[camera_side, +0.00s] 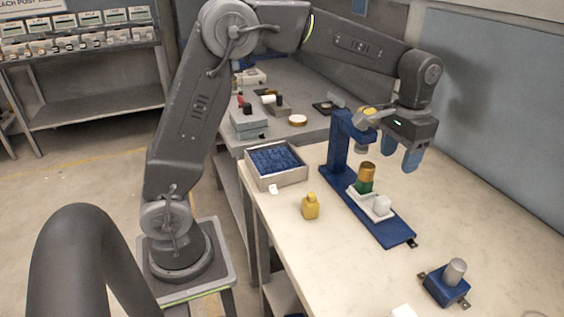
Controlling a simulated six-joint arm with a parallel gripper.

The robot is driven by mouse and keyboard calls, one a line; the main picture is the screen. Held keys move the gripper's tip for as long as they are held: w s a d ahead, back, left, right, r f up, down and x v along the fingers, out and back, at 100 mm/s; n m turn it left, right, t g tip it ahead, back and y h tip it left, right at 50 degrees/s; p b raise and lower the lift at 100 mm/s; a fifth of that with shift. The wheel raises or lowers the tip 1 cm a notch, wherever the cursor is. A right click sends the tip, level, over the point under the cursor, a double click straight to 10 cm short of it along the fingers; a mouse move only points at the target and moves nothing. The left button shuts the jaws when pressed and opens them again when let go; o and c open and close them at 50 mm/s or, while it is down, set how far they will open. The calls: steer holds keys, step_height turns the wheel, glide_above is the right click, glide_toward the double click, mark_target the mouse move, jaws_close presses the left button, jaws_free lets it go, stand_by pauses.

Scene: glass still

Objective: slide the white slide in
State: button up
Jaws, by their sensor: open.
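The white slide (382,206), a small block with a rounded top, sits on the blue base (395,232) of a stand with an upright blue column (340,142). Behind it on the same base is a gold-topped green cylinder (366,178) on a white seat. I cannot tell whether the slide touches that seat. My gripper (403,160) is open, with blue fingertips pointing down. It hangs above and behind the slide in the picture, to the right of the column, apart from the slide and holding nothing I can see.
A yellow bottle-like piece (310,207) stands left of the blue base. A tray of blue bits (276,163) is at the table's left edge. A blue block with a grey knob (447,283) is front right. The column's top arm, with a yellow part (368,112), is close to my gripper.

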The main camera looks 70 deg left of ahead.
mark_target(386, 202)
step_height(386, 202, down, 14)
steer(key=shift+s+f, duration=0.15)
steer(key=d, duration=0.5)
steer(key=shift+r, duration=0.35)
step_height(386, 202, up, 13)
steer(key=s+a+r+t, duration=0.2)
steer(key=s+r, duration=0.1)
steer(key=s, duration=0.4)
steer(key=s+a+r+t, duration=0.1)
steer(key=s+a+r, duration=0.25)
steer(key=s, duration=0.25)
steer(key=s+a+f+t, duration=0.1)
steer(key=s+f+t, duration=0.1)
steer(key=s, duration=0.9)
steer(key=shift+s+a+f+t, duration=0.2)
steer(key=shift+s+f+t, duration=0.1)
steer(key=shift+f, duration=0.2)
